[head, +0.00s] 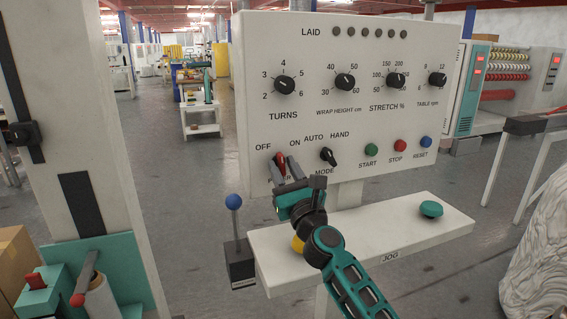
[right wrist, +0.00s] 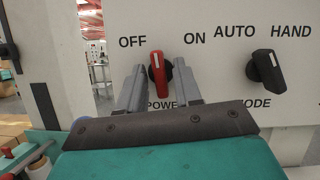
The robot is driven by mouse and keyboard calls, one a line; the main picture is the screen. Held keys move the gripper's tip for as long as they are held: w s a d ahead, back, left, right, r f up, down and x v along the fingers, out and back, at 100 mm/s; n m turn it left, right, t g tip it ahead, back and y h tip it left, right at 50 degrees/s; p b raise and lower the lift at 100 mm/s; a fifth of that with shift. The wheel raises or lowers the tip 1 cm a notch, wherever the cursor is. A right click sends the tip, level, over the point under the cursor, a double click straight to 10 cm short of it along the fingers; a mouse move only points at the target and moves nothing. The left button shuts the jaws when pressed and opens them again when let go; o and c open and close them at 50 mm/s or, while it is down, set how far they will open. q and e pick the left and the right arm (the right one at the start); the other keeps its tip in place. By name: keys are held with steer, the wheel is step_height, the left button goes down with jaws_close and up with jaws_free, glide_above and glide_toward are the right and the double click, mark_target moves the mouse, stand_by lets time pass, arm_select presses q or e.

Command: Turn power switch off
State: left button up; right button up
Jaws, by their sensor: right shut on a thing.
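The red power switch (head: 280,161) is on the white control panel (head: 345,112), low on its left side, between the labels OFF and ON. It also shows in the right wrist view (right wrist: 158,72), where the knob stands nearly upright with its white-marked top leaning slightly toward OFF. My right gripper (head: 282,173) is at the panel, with its grey fingers on either side of the switch, shut on it. The POWER label below is partly hidden by the gripper. My left gripper is not in view.
The black MODE knob (head: 327,156) is close to the right of the gripper. START (head: 371,150), STOP (head: 400,145) and RESET (head: 426,141) buttons are further right. A blue-ball lever (head: 233,202) stands at lower left, and a shelf with a green JOG button (head: 431,209) lies below.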

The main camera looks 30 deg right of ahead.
steer(key=n+y, duration=0.1)
steer(key=n, duration=0.1)
steer(key=n+y+p, duration=0.1)
steer(key=n+y, duration=0.1)
steer(key=n, duration=0.1)
steer(key=shift+d+r+p, duration=0.1)
steer(key=shift+d+p, duration=0.05)
steer(key=shift+p, duration=0.15)
steer(key=shift+n+g+y+p, duration=0.4)
steer(key=shift+n+y+p, duration=0.5)
steer(key=shift+n, duration=1.7)
steer(key=shift+y, duration=0.3)
steer(key=shift+n, duration=0.3)
steer(key=o, duration=0.7)
steer(key=shift+s, duration=0.1)
